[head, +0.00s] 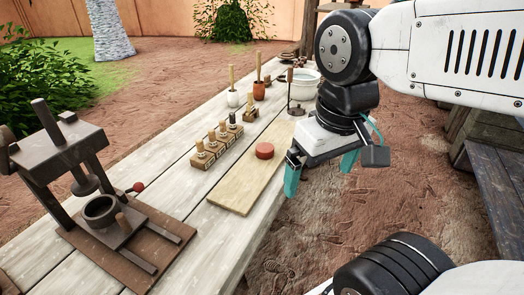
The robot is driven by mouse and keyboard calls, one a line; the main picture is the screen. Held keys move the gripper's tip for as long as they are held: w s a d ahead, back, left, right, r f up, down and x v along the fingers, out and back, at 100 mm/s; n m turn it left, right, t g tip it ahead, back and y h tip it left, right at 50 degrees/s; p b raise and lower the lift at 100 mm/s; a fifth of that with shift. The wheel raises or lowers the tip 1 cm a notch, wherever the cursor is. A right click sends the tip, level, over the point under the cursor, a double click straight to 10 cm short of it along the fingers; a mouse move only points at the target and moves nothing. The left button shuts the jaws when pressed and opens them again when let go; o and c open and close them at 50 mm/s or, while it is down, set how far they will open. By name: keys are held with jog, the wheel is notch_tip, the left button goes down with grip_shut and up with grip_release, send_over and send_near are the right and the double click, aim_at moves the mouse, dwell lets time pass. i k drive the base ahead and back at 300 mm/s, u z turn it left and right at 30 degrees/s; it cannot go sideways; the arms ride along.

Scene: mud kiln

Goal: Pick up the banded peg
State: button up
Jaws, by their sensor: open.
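My gripper (320,172) is at the right of the head view, with its two teal fingers spread apart and nothing between them. It hangs just off the table's right edge, near the light wooden board. Several short pegs stand upright in a row of small wooden blocks (217,146) left of the board. Most of these pegs are plain light wood, while one toward the far end, a dark-topped peg (231,119), looks different. The pegs are too small for me to tell which is banded. My gripper is to the right of the row and apart from it.
A red disc (265,151) lies on the light board (233,198). A dark press (80,165) stands front left. Beyond the row are a separate peg block (250,114), a white cup (233,98), an orange cup (259,91), a dark stand (296,108) and a white bowl (304,88).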

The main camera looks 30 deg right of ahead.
aim_at(200, 145)
jog(key=z, duration=2.1)
jog(key=i, duration=1.65)
jog(key=u, duration=3.6)
jog(key=i, duration=0.5)
jog(key=u, duration=0.1)
